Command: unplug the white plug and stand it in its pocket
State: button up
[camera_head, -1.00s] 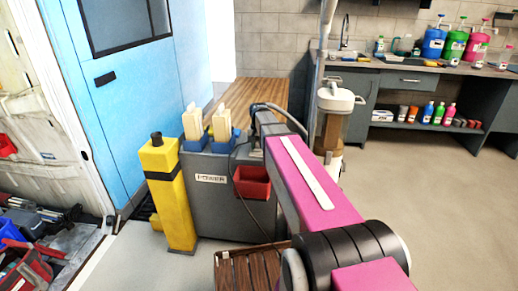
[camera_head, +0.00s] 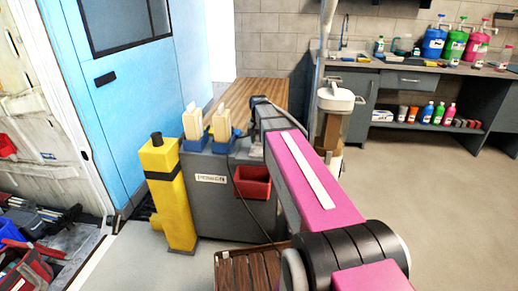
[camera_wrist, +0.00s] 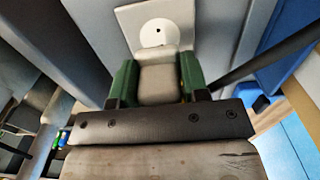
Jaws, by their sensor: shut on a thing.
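In the wrist view my gripper (camera_wrist: 159,80) is shut on a pale grey-beige block, the white plug (camera_wrist: 158,83), with a green finger on each side. Just beyond the plug is a round white socket face (camera_wrist: 157,33) with a small dark hole, on a light grey plate (camera_wrist: 185,15). The plug overlaps the lower part of this face; I cannot tell whether it is still seated or apart. In the head view my pink arm reaches over the grey POWER cabinet (camera_head: 215,208), and the gripper and plug are hidden. I cannot make out the plug's pocket.
A red bin (camera_head: 253,182) is on the cabinet front, with a dark cord hanging beside it. Two cream brushes in blue holders (camera_head: 194,144) stand on top. A yellow post (camera_head: 168,200) is at the left and a brown slatted crate (camera_head: 235,272) in front. Open floor lies right.

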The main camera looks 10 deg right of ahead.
jog(key=shift+r, duration=1)
jog(key=shift+r, duration=1.45)
